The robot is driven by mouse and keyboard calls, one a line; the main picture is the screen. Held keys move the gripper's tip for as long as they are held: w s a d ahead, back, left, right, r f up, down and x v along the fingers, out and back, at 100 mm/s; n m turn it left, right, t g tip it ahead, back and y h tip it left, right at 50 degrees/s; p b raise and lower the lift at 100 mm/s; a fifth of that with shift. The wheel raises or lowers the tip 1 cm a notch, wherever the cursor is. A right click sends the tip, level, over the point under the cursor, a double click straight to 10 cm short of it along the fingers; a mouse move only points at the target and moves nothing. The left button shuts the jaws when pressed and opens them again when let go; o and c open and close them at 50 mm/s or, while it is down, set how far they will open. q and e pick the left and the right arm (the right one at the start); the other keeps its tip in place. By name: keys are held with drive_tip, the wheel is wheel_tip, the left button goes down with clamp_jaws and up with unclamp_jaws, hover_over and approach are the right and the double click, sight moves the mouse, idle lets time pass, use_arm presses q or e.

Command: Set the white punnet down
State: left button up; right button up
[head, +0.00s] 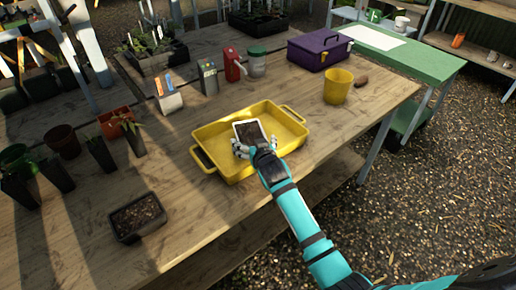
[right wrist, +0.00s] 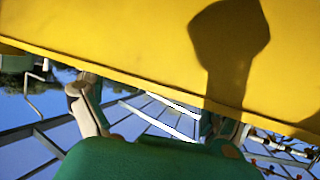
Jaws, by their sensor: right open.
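The white punnet (head: 250,131), with dark contents, is inside the yellow tray (head: 205,131) on the wooden table. It sits near the tray's middle. My right gripper (head: 257,147) is at the punnet's near side, its fingers open beside the near edge. I cannot tell whether they touch it. In the right wrist view a yellow surface with a dark shadow fills the top, and my open fingers (right wrist: 155,120) stand apart below it. The punnet cannot be made out there. My left gripper is not in view.
A yellow pot (head: 338,86) and a purple box (head: 318,50) stand behind the tray to the right. A red can (head: 232,64) and a green-lidded jar (head: 256,63) stand behind it. A black soil tray (head: 137,217) is at front left. Bare tabletop lies left of the yellow tray.

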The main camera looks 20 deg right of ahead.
drive_tip(key=v, duration=1.1)
drive_tip(key=shift+s+r, duration=0.15)
drive_tip(key=shift+s, duration=0.05)
